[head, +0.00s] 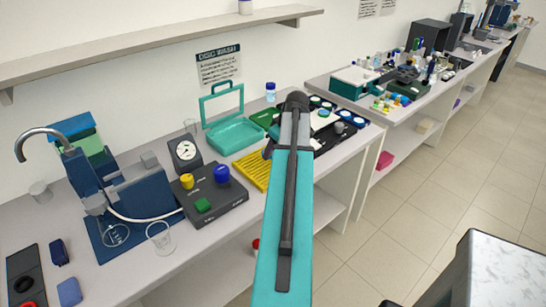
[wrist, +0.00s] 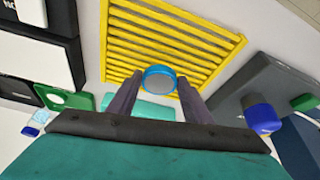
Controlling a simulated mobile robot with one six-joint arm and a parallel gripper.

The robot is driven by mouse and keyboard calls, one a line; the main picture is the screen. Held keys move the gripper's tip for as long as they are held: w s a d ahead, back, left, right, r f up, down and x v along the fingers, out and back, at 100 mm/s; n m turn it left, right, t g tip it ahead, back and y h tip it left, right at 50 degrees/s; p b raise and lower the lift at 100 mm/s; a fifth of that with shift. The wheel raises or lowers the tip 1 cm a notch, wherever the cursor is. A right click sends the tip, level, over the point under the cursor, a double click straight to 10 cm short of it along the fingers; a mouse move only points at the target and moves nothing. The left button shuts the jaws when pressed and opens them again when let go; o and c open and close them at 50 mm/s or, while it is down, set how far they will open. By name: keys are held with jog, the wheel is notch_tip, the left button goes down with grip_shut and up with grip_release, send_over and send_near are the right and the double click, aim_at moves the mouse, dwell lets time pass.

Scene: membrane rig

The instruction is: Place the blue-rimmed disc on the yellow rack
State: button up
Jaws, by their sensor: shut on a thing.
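The blue-rimmed disc (wrist: 160,79) has a grey face and shows between the two fingertips of my gripper (wrist: 160,90) in the wrist view. My gripper is shut on it. The yellow rack (wrist: 185,40) is a slatted frame lying on the bench, and the disc shows in front of its slats. I cannot tell whether the disc touches the rack. In the head view the yellow rack (head: 251,170) is partly hidden by my arm, and the disc and fingertips are hidden.
A dark control box (head: 213,200) with yellow, blue and green knobs stands left of the rack. A teal basket (head: 233,136) and a green piece (head: 265,118) lie behind it. A black tray (head: 335,135) of small discs is at right.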

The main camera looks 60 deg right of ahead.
jog(key=shift+f, duration=0.1)
jog(key=shift+f+p, duration=0.9)
jog(key=shift+f, duration=0.75)
jog(key=shift+f, duration=0.15)
jog(key=o, duration=1)
jog(key=shift+r, duration=0.2)
jog(key=shift+b+v, duration=1.55)
jog(key=shift+v, duration=4.4)
jog(key=shift+s, duration=0.1)
